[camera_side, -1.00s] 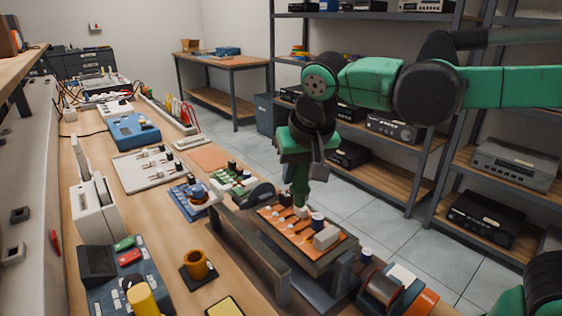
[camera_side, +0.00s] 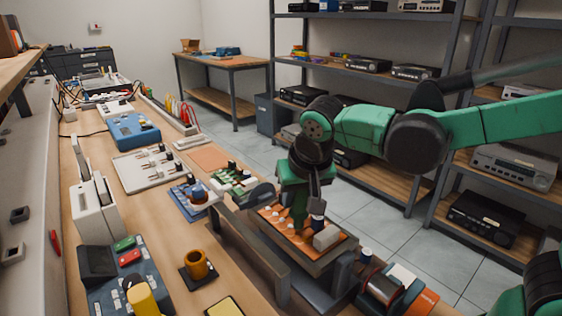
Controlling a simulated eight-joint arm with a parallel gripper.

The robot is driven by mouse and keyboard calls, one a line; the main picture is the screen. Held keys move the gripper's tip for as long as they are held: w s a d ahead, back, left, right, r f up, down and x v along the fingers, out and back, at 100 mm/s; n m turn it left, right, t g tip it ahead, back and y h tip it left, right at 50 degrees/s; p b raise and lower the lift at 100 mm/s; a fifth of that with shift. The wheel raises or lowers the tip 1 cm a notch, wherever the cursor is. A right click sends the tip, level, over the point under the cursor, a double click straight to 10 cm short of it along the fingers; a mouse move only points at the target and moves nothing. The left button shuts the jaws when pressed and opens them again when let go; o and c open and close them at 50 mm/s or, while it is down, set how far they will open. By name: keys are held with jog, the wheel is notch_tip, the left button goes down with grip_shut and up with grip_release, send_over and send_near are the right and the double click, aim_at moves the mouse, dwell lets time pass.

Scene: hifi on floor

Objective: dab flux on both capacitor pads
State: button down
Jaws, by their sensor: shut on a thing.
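An orange circuit board (camera_side: 268,217) sits in a dark holder (camera_side: 262,252) at the front edge of the bench. Small pale parts, a dark cylinder (camera_side: 318,222) and a white block (camera_side: 326,238) stand on it. My gripper (camera_side: 300,226) points down over the board's middle, just left of the dark cylinder. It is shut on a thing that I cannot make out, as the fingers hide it. I cannot tell whether its tip touches the board. The capacitor pads are too small to tell apart or are hidden behind my gripper.
A brown cup (camera_side: 197,264) stands on a dark square at the left. A blue board (camera_side: 186,203) with a rounded part and a green board (camera_side: 233,180) lie behind the holder. A spool-like device (camera_side: 379,284) stands at the right. Shelves (camera_side: 400,165) stand behind my arm.

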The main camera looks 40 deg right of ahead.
jog(key=shift+f, duration=0.45)
dwell(1.5)
jog(key=shift+r, duration=2.3)
